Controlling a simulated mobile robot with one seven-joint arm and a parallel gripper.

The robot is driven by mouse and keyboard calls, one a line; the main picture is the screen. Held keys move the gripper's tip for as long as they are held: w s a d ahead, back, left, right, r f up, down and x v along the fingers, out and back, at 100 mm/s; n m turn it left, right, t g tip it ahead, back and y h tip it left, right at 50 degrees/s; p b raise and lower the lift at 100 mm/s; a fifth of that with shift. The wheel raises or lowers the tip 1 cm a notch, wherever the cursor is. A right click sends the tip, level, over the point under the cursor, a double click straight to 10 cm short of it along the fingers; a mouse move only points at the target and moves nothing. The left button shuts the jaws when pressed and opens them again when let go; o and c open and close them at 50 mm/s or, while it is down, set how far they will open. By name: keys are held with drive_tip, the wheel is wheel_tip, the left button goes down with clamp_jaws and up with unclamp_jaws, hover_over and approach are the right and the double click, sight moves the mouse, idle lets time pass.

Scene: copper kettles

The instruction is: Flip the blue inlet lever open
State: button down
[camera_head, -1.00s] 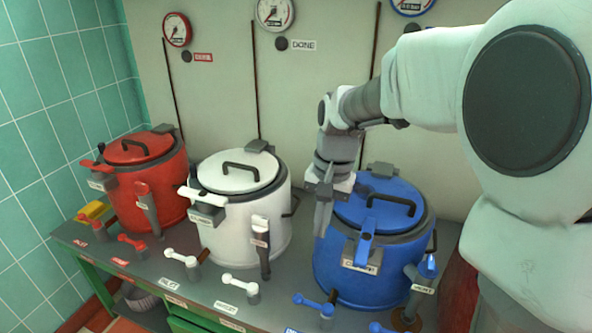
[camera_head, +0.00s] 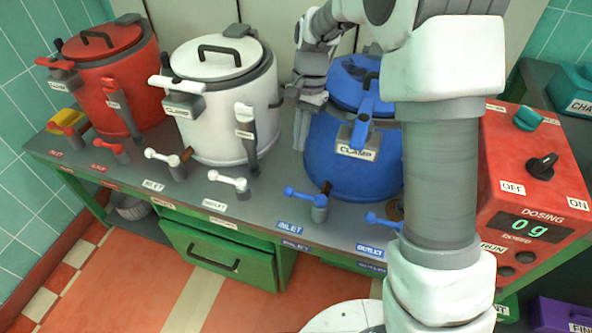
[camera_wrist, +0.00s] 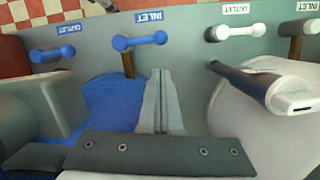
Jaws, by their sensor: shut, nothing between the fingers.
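The blue inlet lever (camera_head: 304,197) is a short bar with rounded ends on a grey post at the bench's front edge, above an INLET label (camera_head: 291,226). It also shows in the wrist view (camera_wrist: 140,40), lying roughly crosswise. My gripper (camera_head: 299,148) points down at the left side of the blue kettle (camera_head: 340,170), behind and above the lever. Its fingers are together and empty. In the wrist view the fingertips (camera_wrist: 160,73) are below the lever in the picture, apart from it.
The blue outlet lever (camera_head: 380,220) is to the right, partly behind my arm. A white kettle (camera_head: 215,125) stands close on the left, with its white outlet lever (camera_head: 230,180) in front. A red dosing box (camera_head: 530,190) is at the right.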

sight(288, 189)
drive_tip(key=b+x, duration=0.4)
drive_tip(key=x, duration=0.6)
drive_tip(key=shift+s+a+n+p, duration=0.3)
drive_tip(key=shift+s+n+p, duration=0.1)
drive_tip(key=shift+n+p, duration=0.25)
drive_tip(key=s+n+p, duration=0.1)
drive_tip(key=s+a+n+h+p, duration=0.1)
drive_tip(key=n, duration=0.1)
drive_tip(key=shift+r+p, duration=0.2)
drive_tip(key=shift+p, duration=0.1)
drive_tip(key=s+d+n+h+p, duration=0.1)
drive_tip(key=s+n+p, duration=0.1)
drive_tip(key=s+n, duration=0.2)
drive_tip(key=s+d+n+t+h+p, duration=0.1)
drive_tip(key=s+n+p, duration=0.2)
drive_tip(key=n, duration=0.7)
drive_tip(key=shift+s+f+h, duration=0.2)
drive_tip(key=shift+s+h, duration=0.1)
drive_tip(key=shift+s, duration=0.8)
drive_tip(key=shift+d, duration=0.15)
drive_tip(key=shift+r, duration=0.1)
